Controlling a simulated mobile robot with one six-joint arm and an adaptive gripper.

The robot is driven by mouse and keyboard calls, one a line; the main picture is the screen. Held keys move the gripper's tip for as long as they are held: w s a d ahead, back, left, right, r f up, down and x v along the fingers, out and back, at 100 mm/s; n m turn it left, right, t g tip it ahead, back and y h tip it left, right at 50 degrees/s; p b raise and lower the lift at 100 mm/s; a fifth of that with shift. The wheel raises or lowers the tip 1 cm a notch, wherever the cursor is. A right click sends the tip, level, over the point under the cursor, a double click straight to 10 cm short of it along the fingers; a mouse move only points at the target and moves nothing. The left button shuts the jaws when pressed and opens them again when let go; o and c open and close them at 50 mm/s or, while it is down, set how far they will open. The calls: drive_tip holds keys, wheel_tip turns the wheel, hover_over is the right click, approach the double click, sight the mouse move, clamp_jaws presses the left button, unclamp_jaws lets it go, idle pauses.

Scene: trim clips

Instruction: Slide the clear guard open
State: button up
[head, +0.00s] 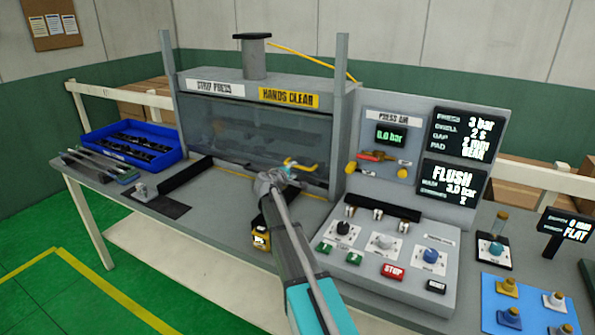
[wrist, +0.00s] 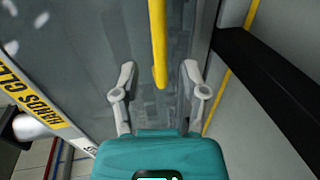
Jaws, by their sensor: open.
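The clear guard (head: 225,128) is a see-through panel across the front of the strip press, below the "HANDS CLEAR" sign. It covers the press opening; the inside looks dim behind it. A yellow handle (head: 303,167) is at its lower right. My gripper (head: 285,170) is at the handle in the head view and partly hides it. In the wrist view my gripper (wrist: 158,70) is open, with a finger on each side of the yellow handle (wrist: 159,45). Gaps show between handle and fingers. The guard also shows in the wrist view (wrist: 85,50).
A grey post (head: 339,110) stands just right of the guard. The control panel (head: 400,245) with knobs and a red stop button (head: 393,271) is close to the right of my arm. A yellow-and-black object (head: 259,236) sits on the bench beside my arm. A blue bin (head: 100,150) is far left.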

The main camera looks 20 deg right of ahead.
sight(298, 167)
drive_tip(key=shift+b+x, duration=0.45)
drive_tip(key=shift+x, duration=2.35)
clamp_jaws()
